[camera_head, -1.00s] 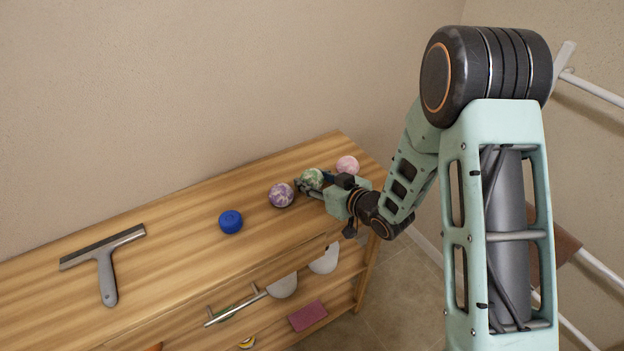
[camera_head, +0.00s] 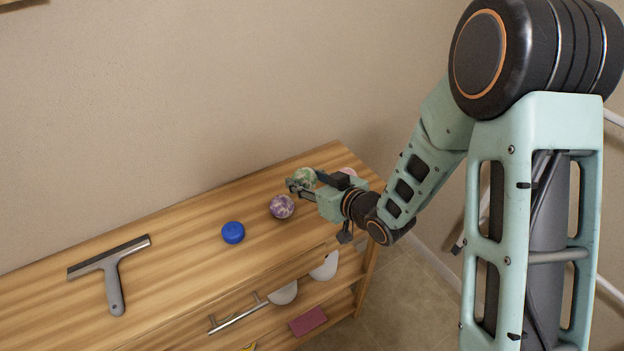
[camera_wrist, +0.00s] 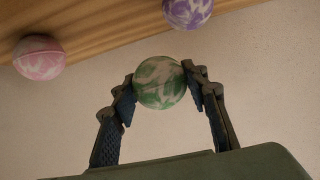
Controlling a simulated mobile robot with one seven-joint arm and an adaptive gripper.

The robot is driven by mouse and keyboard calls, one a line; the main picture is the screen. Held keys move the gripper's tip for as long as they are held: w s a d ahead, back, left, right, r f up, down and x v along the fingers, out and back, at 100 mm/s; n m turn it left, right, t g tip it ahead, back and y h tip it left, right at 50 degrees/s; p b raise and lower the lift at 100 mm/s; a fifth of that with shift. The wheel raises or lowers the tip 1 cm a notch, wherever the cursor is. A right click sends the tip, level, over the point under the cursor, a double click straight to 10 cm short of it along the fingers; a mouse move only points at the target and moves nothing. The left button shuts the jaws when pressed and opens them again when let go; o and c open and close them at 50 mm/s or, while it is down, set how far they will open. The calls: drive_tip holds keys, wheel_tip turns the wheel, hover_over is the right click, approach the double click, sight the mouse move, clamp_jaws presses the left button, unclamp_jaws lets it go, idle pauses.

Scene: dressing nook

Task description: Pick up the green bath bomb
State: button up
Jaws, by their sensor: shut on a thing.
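The green and white marbled bath bomb (camera_wrist: 160,83) is between the two fingers of my gripper (camera_wrist: 161,88) in the wrist view, with a finger pressed on each side. In the head view the green bath bomb (camera_head: 304,176) shows partly behind my gripper (camera_head: 301,184), which is shut on it. It is held above the dresser top, near the right end. A finger hides its lower part in the head view.
A purple marbled ball (camera_head: 282,206) sits on the wooden dresser (camera_head: 180,243), just left of the gripper. A pink ball (camera_wrist: 38,57) is mostly hidden behind my gripper in the head view. A blue round object (camera_head: 232,232) and a squeegee (camera_head: 112,272) lie further left.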

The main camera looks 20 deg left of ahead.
drive_tip(key=s+a+r+p, duration=0.1)
drive_tip(key=s+r+p, duration=0.2)
drive_tip(key=s+r, duration=0.2)
drive_tip(key=s, duration=0.3)
drive_tip(key=shift+s+a, duration=0.15)
drive_tip(key=shift+s, duration=0.05)
drive_tip(key=s+p, duration=0.1)
drive_tip(key=p, duration=0.3)
drive_tip(key=shift+s+r, duration=0.1)
drive_tip(key=shift+r, duration=0.05)
drive_tip(key=shift+s+p, duration=0.1)
drive_tip(key=shift+p, duration=0.2)
